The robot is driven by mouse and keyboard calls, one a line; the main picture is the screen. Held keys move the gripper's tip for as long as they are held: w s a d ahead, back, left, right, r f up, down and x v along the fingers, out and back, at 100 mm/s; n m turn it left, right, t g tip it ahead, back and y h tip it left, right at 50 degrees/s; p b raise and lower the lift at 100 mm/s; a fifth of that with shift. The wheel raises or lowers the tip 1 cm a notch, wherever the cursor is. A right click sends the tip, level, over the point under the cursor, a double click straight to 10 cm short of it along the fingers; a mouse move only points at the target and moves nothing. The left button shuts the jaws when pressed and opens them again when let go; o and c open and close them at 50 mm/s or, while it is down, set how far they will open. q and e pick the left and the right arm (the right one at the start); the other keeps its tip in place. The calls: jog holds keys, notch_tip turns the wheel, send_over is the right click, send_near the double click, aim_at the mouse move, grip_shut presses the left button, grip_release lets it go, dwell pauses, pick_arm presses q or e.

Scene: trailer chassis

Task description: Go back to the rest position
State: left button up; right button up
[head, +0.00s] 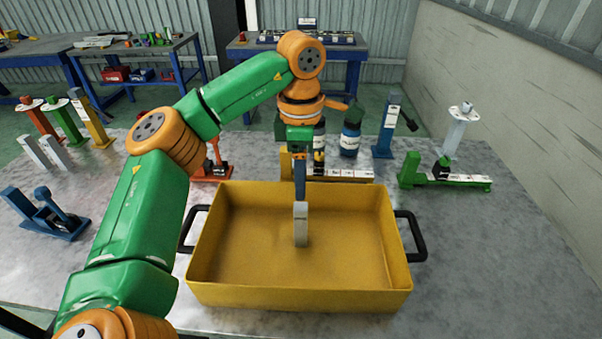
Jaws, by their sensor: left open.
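My left arm (135,215) comes in from the left, green with orange joints. It arches over the table to the yellow tray (300,297). My left gripper (299,190) points straight down over the tray, near its back wall. Its jaws are open. A light grey upright bar (300,225) stands directly below the gripper, inside the tray. Its top meets the fingertips in the picture; I cannot tell whether they touch. My right gripper is not in view.
The tray has black handles (411,236) at its sides. A blue part (45,213) lies left. The grey table (490,260) is clear at right.

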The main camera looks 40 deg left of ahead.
pick_arm(q)
jog(key=shift+r, duration=0.95)
